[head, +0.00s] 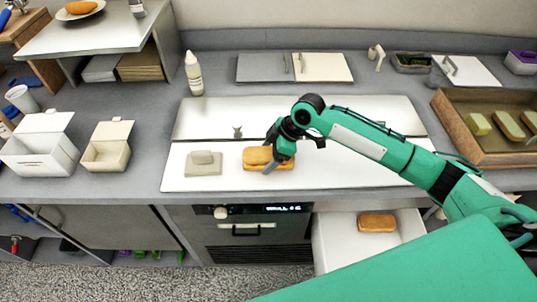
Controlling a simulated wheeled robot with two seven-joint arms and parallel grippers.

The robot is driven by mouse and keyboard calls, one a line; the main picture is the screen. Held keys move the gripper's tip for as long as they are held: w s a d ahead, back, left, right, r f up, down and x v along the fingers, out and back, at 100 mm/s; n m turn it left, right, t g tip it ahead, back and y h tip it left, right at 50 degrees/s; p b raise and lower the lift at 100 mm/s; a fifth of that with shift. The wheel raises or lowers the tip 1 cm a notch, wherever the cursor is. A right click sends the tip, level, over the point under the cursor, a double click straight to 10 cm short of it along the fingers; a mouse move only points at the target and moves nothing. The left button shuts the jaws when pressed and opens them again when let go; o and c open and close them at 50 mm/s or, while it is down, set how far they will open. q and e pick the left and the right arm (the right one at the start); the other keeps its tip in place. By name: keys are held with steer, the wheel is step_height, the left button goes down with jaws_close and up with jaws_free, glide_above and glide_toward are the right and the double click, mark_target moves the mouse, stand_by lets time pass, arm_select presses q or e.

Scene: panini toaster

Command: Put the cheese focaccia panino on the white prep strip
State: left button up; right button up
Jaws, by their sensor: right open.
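A golden-brown panino (254,155) lies on the white prep strip (345,172), left of the strip's middle. A second golden-brown panino (377,222) lies in the open white drawer (330,245) below the counter. I cannot tell from their look which one is the cheese focaccia. My right gripper (290,157) is open at the panino on the strip. One finger comes down in front of that panino and hides part of it; the other finger is to the right. I cannot tell whether the fingers touch it. My left gripper is not in view.
A pale block with a raised grip (203,165) sits on the strip's left end. A steel plate (210,117) lies behind the strip. A squeeze bottle (194,75) stands behind, white boxes (108,150) stand left, and a wooden tray (465,125) is right. The strip's right part is clear beneath my arm.

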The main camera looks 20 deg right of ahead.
steer(key=b+v, duration=0.2)
steer(key=v, duration=0.9)
steer(key=shift+d+r, duration=0.15)
steer(key=shift+r, duration=0.15)
